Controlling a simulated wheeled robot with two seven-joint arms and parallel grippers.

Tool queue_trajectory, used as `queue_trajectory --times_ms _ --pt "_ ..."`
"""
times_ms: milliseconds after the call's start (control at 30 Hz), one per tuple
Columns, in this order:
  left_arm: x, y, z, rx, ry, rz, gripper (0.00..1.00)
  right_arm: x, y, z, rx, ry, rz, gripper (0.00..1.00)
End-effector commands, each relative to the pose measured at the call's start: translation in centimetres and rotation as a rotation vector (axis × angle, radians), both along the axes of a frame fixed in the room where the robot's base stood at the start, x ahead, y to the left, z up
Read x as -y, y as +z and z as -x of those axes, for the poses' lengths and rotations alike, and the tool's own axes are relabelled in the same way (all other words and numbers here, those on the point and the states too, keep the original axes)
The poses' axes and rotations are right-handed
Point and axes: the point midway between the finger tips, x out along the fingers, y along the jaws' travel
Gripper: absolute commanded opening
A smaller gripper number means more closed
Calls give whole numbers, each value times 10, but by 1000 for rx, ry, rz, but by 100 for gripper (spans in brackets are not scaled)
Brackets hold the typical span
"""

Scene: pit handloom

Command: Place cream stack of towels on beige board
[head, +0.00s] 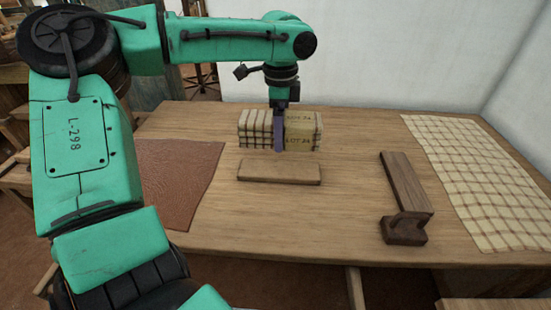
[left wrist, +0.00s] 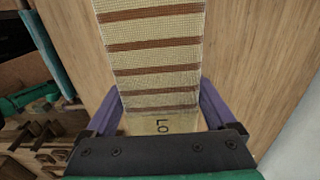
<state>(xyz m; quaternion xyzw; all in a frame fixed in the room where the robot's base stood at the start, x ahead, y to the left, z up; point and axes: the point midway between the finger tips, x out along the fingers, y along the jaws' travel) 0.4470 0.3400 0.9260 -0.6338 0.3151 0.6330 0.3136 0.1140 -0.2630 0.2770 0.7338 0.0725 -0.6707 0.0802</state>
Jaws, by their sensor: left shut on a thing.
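The cream stack of towels (head: 303,131) has brown stripes and a band lettered "LOT 24". In the head view it is at the back middle of the table, just behind the beige board (head: 279,173). My left gripper (head: 279,143) points down at the stack and is shut on it. In the left wrist view the stack (left wrist: 155,60) lies between the two purple fingers of the left gripper (left wrist: 163,105). I cannot tell whether the stack touches the table. The board is bare. My right gripper is not in view.
The wooden table (head: 345,190) has clear room around the board. A reddish-brown cloth (head: 178,180) lies at left. A wooden tool with a dark block (head: 405,230) is at right. A cream checked cloth (head: 485,175) covers the right end. A white wall (head: 400,55) stands behind.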

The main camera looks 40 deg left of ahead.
Motion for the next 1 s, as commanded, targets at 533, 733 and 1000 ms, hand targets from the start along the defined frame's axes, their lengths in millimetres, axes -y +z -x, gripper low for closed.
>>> queue_trajectory --times_ms 533,733,1000 --pt "0 -89 0 1 0 0 25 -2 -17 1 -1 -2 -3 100" --pt "0 -90 0 0 0 0 25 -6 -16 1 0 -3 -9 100" --pt "0 -91 0 1 0 -1 100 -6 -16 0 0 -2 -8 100"
